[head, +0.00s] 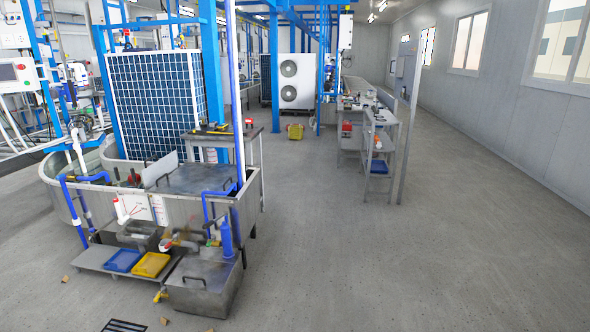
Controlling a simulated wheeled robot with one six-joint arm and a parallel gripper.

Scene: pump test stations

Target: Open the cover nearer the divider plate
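A flat grey metal cover (203,177) with dark handles lies level over the right part of the large tank (250,190), at left in the head view. A pale upright plate (160,169) stands at its left edge; it may be the divider plate. A second grey metal cover (208,272) with a dark handle lies on a low box in front of the tank, farther from that plate. Both covers look shut. My gripper is not in view.
A blue tray (123,260) and a yellow tray (151,264) sit on a low shelf beside the low box. Blue pipes and a blue post (237,100) rise around the tank. Grey benches (380,130) stand right of centre. The floor (400,260) at right is clear.

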